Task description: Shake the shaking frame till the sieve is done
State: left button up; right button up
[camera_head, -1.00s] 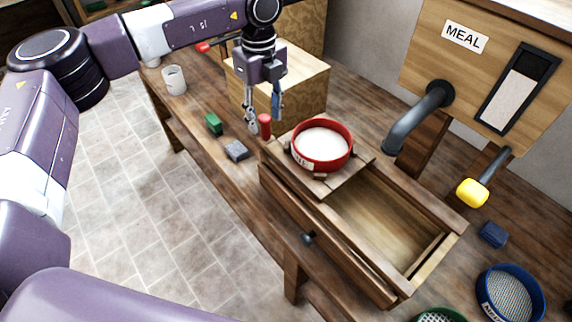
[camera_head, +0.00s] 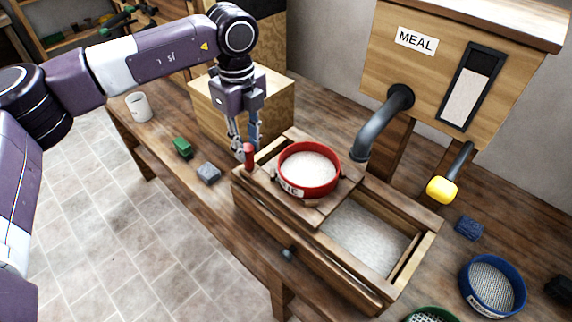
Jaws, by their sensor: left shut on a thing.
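The red-rimmed sieve (camera_head: 309,193) sits upright on the wooden shaking frame (camera_head: 318,212) and holds pale meal (camera_head: 307,166). The frame lies across the far-left part of an open wooden box (camera_head: 420,243), whose floor shows a pale grey-white layer (camera_head: 365,233). A red upright handle (camera_head: 249,157) stands at the frame's left end. My left gripper (camera_head: 246,148) points down and is shut on this handle; its fingers partly hide it. My right gripper is not in view.
A MEAL bin (camera_head: 415,75) with a dark spout (camera_head: 385,118) and a yellow-knobbed lever (camera_head: 442,190) stands behind. A blue sieve (camera_head: 491,310), green sieve (camera_head: 428,312), blue block (camera_head: 469,228), green block (camera_head: 182,147), grey block (camera_head: 208,172) and white mug (camera_head: 138,106) rest on the bench.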

pick_arm(q)
jog(key=s+d, duration=0.1)
jog(key=d, duration=0.1)
jog(key=s+d+b, duration=0.1)
jog(key=s+d, duration=0.1)
jog(key=shift+s+d+f, duration=0.1)
jog(key=shift+s+d, duration=0.3)
jog(key=shift+d, duration=0.05)
jog(key=shift+w+a, duration=0.1)
jog(key=w+a, duration=0.6)
jog(key=a, duration=0.1)
jog(key=shift+a+b, duration=0.3)
